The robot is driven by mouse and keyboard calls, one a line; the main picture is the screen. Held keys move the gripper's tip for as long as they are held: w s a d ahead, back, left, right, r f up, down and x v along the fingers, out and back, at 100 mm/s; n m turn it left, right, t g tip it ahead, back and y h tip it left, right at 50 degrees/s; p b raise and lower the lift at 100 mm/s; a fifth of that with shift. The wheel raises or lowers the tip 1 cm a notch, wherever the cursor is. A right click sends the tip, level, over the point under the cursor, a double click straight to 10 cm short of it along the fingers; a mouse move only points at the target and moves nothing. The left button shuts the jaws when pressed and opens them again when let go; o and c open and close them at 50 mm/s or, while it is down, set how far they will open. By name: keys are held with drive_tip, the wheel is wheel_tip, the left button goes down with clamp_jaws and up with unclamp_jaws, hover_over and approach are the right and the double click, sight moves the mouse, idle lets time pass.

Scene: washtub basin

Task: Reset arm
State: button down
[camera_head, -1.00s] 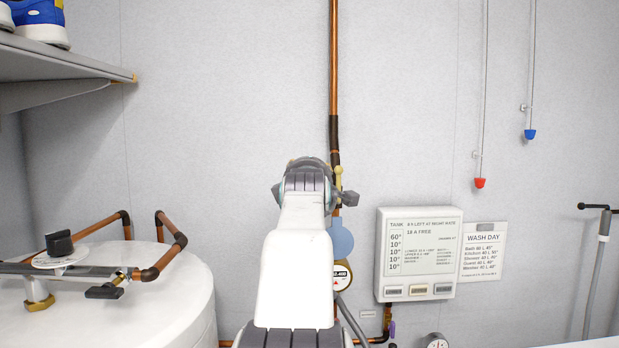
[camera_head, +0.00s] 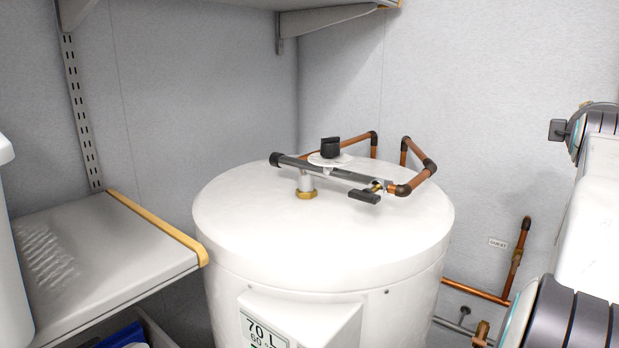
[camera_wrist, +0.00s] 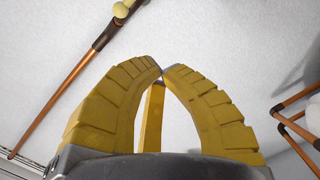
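My gripper (camera_wrist: 162,72) shows in the wrist view as two ribbed yellow fingers. Their tips come together with nothing visible between them, in front of a pale wall. In the head view my white arm stands along the right edge, and the gripper's fingers cannot be made out there.
A white tank (camera_head: 320,225) stands in the corner, with a black knob (camera_head: 330,148) and copper pipes (camera_head: 418,172) on top. A shelf (camera_head: 100,255) juts out at left, and another shelf (camera_head: 340,20) hangs above. A copper pipe (camera_wrist: 62,95) crosses the wrist view.

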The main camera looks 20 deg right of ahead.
drive_tip(key=s+a+f+m+g+y, duration=0.1)
drive_tip(key=a+f+m+g+y, duration=0.25)
drive_tip(key=f, duration=0.85)
drive_tip(key=s+a+f+m+y, duration=0.2)
drive_tip(key=f+m+y, duration=0.3)
drive_tip(key=f, duration=0.6)
drive_tip(key=s+a+f+m+g+y, duration=0.2)
drive_tip(key=a+f+m, duration=0.1)
drive_tip(key=a+f, duration=0.45)
drive_tip(key=s+a+f+n+g+y+p, duration=0.1)
drive_tip(key=s+a+f+n+y, duration=0.15)
drive_tip(key=a, duration=0.75)
drive_tip(key=s+a+f+n+y+p, duration=0.15)
drive_tip(key=a+f, duration=0.25)
drive_tip(key=a, duration=0.6)
drive_tip(key=a+r+n+p, duration=0.2)
drive_tip(key=a+n, duration=0.1)
drive_tip(key=a, duration=0.3)
drive_tip(key=a+r+n+t+p, duration=0.1)
drive_tip(key=a+r+n, duration=0.1)
drive_tip(key=a, duration=0.5)
drive_tip(key=shift+w+r+n+p, duration=0.25)
drive_tip(key=shift+n+p, duration=0.15)
drive_tip(key=shift+n, duration=0.45)
